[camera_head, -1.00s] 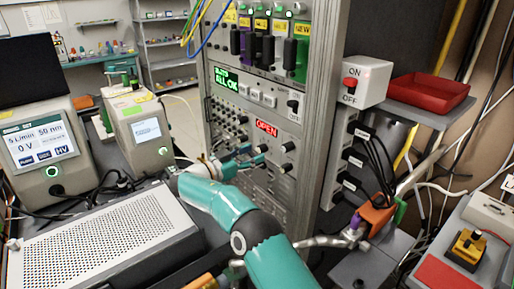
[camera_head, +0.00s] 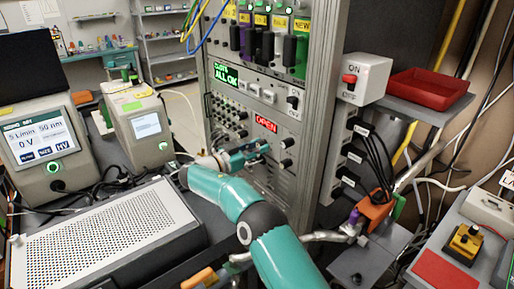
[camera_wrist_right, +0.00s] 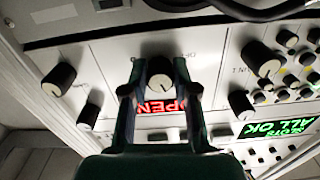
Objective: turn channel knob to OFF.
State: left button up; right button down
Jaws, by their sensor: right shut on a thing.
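My right gripper (camera_head: 262,151) is up against the rack's front panel, just below the red OPEN display (camera_head: 266,124). In the right wrist view its fingers (camera_wrist_right: 160,78) stand on both sides of a dark round channel knob (camera_wrist_right: 159,86) and are shut on it. The knob's pale cap has a pointer line. OFF lettering on the panel lies behind the knob, partly hidden by a finger. The red OPEN lettering (camera_wrist_right: 160,107) shows between the fingers. In the head view the knob is hidden by the gripper. My left gripper is not in view.
Other knobs (camera_head: 287,142) sit close right of the gripper. A green ALL OK display (camera_head: 225,74) is higher on the rack. A white ON/OFF box (camera_head: 361,79) is mounted on the rack's right. A perforated grey case (camera_head: 105,228) lies at front left.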

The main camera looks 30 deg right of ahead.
jog(key=n+b, duration=0.1)
jog(key=n, duration=0.4)
jog(key=n+b, duration=0.2)
jog(key=n, duration=0.4)
jog(key=shift+r+n, duration=0.2)
jog(key=shift+n, duration=0.1)
jog(key=n+p, duration=0.1)
jog(key=n, duration=0.2)
jog(key=shift+n, duration=0.3)
jog(key=shift+n+p, duration=0.65)
jog(key=shift+n, duration=0.65)
